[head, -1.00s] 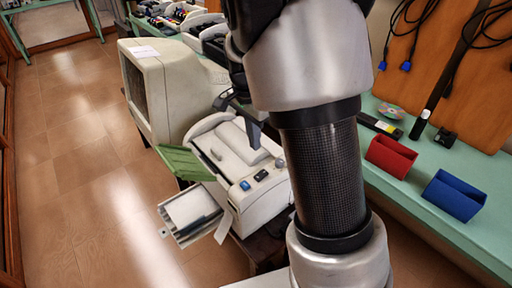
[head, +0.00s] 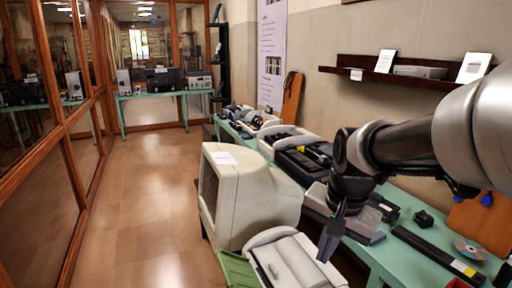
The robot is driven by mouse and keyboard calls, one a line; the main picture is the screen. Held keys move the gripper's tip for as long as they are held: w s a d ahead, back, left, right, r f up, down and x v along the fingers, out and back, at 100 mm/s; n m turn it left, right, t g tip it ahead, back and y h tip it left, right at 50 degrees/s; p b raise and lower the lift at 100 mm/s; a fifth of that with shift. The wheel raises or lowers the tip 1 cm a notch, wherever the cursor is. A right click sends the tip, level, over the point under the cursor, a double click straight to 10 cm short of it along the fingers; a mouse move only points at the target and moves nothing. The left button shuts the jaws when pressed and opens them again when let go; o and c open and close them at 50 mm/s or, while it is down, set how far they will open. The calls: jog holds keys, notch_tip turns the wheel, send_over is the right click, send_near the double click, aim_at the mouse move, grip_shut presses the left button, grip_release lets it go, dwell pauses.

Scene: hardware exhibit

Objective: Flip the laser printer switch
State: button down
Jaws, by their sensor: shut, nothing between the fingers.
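The laser printer (head: 292,262) is a cream machine at the bottom centre of the head view, with a green flap (head: 238,270) at its left. Its front is cut off by the bottom edge, and no switch on it shows. My gripper (head: 324,252) points down at the printer's right side in the picture. Its narrow dark fingers look shut and empty. I cannot tell whether they touch the printer.
A bulky cream monitor (head: 255,198) stands just behind the printer. A green table (head: 375,255) with several devices runs along the right wall, holding a disc (head: 470,249) and a long black bar (head: 436,254). The tiled floor (head: 150,225) at left is clear.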

jog(key=s+r+n+t+p, duration=0.35)
jog(key=s+r+n, duration=0.35)
jog(key=s+r, duration=0.4)
jog(key=w+d+f+m+g+h+b, duration=0.1)
jog(key=w+f+m+g+b, duration=0.2)
jog(key=w+f+m+b, duration=0.65)
jog(key=w+d+f+m+g+h+b, duration=0.1)
jog(key=w+f+m+g+b, duration=0.2)
jog(key=w+f, duration=1.15)
jog(key=shift+m+t, duration=0.25)
jog(key=d+f, duration=0.1)
jog(key=f, duration=0.4)
jog(key=s+d+f, duration=0.1)
jog(key=f, duration=0.4)
jog(key=s+f, duration=0.1)
jog(key=f, duration=0.4)
jog(key=shift+d+f, duration=0.4)
jog(key=shift+r, duration=0.1)
